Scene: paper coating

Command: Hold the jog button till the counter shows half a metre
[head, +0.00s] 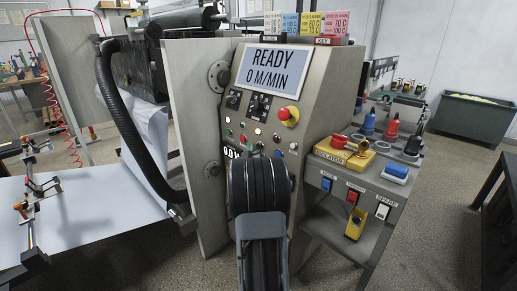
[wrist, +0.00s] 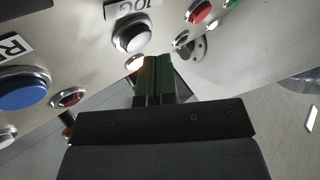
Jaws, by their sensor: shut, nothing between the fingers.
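My gripper (wrist: 150,62) is shut and empty. Its fingertips appear just below and right of the jog button in that view; I cannot tell how far they are from the panel. In the head view my dark wrist (head: 258,185) covers the lower panel and hides the fingertips. The display (head: 268,69) reads READY, 0 M/MIN.
In the wrist view, a blue button (wrist: 24,92) and a small red one (wrist: 68,97) lie left, another red button (wrist: 200,11) upper right. In the head view, a red emergency knob (head: 289,115) sits on the panel. A cluttered side shelf (head: 345,160) projects right.

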